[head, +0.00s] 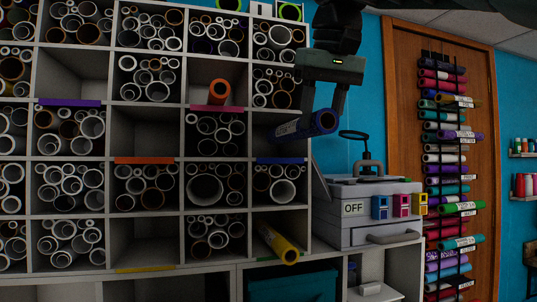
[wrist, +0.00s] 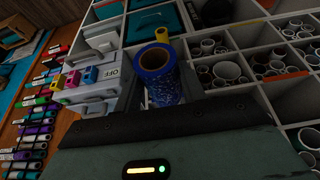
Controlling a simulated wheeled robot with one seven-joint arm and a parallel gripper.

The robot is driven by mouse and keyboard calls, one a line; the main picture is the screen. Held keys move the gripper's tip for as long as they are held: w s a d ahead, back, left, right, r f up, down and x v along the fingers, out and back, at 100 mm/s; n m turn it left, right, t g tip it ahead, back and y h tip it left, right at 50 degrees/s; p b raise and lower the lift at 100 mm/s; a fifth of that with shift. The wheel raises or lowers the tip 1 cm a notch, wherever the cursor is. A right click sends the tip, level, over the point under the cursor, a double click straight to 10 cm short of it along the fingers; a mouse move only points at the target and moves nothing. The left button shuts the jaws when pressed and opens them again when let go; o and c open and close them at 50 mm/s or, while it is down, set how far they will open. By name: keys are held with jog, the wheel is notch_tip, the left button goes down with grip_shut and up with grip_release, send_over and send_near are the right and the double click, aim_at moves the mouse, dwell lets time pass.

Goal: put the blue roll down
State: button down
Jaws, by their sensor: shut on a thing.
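The blue roll (head: 303,127) is held between the fingers of my gripper (head: 320,112), in front of the right edge of the shelf. I cannot tell whether that end is inside. In the wrist view the blue roll (wrist: 160,85) stands out beyond my gripper (wrist: 165,108), its cored end facing up in the picture.
The shelf (head: 109,130) holds many tubes in cubbies. An orange roll (head: 218,93) and a yellow roll (head: 277,242) stick out of theirs. A grey machine marked OFF (head: 365,208), with a black ring handle, stands just right of the blue roll. A roll rack (head: 447,180) hangs farther right.

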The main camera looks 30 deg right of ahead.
jog(key=p, duration=0.7)
send_near(287, 141)
jog(key=w+d+f, duration=0.1)
jog(key=w, duration=0.1)
jog(key=w+f, duration=0.1)
jog(key=f, duration=0.1)
jog(key=w+d+f, duration=0.1)
jog(key=w+f, duration=0.1)
jog(key=shift+w+d, duration=0.3)
jog(key=shift+w, duration=0.05)
jog(key=shift+w+f, duration=0.1)
jog(key=shift+w, duration=0.05)
jog(key=shift+d+f, duration=0.1)
jog(key=shift+f, duration=1.65)
jog(key=c, duration=0.8)
grip_release()
jog(key=shift+f, duration=0.1)
jog(key=shift+c, duration=0.2)
